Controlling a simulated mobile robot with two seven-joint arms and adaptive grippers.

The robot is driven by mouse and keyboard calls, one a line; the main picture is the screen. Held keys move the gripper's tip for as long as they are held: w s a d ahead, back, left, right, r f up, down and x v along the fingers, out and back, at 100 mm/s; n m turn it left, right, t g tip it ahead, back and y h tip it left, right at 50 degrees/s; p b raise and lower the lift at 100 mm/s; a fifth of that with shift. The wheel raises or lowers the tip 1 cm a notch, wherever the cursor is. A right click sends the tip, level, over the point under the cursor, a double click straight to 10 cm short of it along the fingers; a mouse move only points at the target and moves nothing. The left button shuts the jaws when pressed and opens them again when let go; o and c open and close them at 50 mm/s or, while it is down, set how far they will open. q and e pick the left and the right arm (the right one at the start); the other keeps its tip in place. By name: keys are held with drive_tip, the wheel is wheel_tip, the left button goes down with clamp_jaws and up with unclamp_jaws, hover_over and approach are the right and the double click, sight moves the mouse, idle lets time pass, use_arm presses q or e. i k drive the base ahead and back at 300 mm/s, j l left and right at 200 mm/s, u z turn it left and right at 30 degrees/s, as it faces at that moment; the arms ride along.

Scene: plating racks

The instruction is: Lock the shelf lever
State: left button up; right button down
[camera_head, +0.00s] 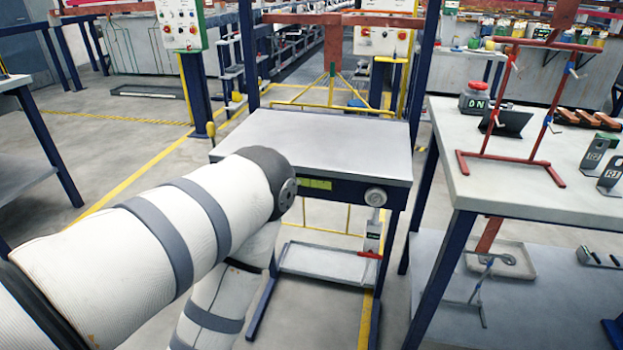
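A grey-topped shelf table (320,140) with a dark blue frame stands in the middle. On its front edge at the right is a round grey knob (376,197). Below the knob hangs a small grey fitting (373,238) with a red handle (370,255) lying about level. At the table's left edge a thin upright lever with a yellowish knob (211,130) sticks up. I cannot tell which of these is the shelf lever, or whether it is locked. My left arm covers the table's front left; its forearm runs down out of the picture. Neither gripper shows.
A work table (500,190) at the right holds a red rack frame (510,165), a weight-like block (474,98) and numbered pieces. A low tray (330,262) sits under the middle table. Another table (15,83) is at the left. Floor between is clear.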

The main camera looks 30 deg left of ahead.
sight(210, 127)
drive_tip(key=j+u, duration=0.2)
drive_tip(key=u, duration=1.35)
drive_tip(key=i+l, duration=0.05)
